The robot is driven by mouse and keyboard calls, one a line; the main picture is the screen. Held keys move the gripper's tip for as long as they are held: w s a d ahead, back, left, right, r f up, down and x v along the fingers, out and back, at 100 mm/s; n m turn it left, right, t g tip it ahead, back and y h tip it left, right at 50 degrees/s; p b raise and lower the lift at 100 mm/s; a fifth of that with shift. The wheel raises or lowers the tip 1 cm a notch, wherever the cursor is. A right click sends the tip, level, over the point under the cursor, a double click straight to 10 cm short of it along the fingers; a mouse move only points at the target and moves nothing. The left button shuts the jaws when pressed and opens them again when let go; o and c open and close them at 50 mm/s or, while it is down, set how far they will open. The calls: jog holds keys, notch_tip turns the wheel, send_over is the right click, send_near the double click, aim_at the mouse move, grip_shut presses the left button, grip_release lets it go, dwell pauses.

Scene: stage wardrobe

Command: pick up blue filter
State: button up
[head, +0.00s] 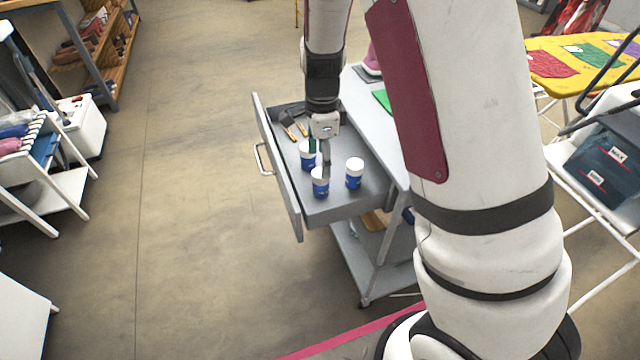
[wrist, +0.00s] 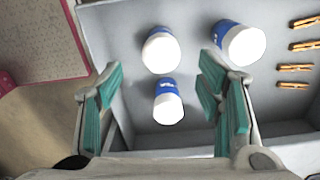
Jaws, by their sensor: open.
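My gripper (head: 319,150) is open and points down over a grey pulled-out drawer (head: 345,207). The drawer holds three white cylindrical containers with blue labels: the rear left one (head: 306,160), the front one (head: 320,189) and the right one (head: 354,180). In the wrist view my gripper's teal-padded fingers (wrist: 163,88) stand apart. The nearest container (wrist: 168,108) lies between them in the picture, with another (wrist: 160,50) just above it and the third (wrist: 240,45) beyond the right finger. I see no contact. I cannot make out a separate blue filter.
Several wooden clips or brushes (head: 291,131) lie at the drawer's far end. The drawer front with its handle (head: 261,160) stands at the left. A green sheet (head: 383,100) lies on the grey cart top. Open floor (head: 190,220) spreads to the left.

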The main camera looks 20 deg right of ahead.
aim_at(321, 181)
notch_tip(321, 181, down, 9)
jog(key=shift+w+r+b, duration=0.1)
jog(key=shift+b, duration=0.9)
jog(key=shift+r, duration=0.1)
jog(key=c, duration=1.3)
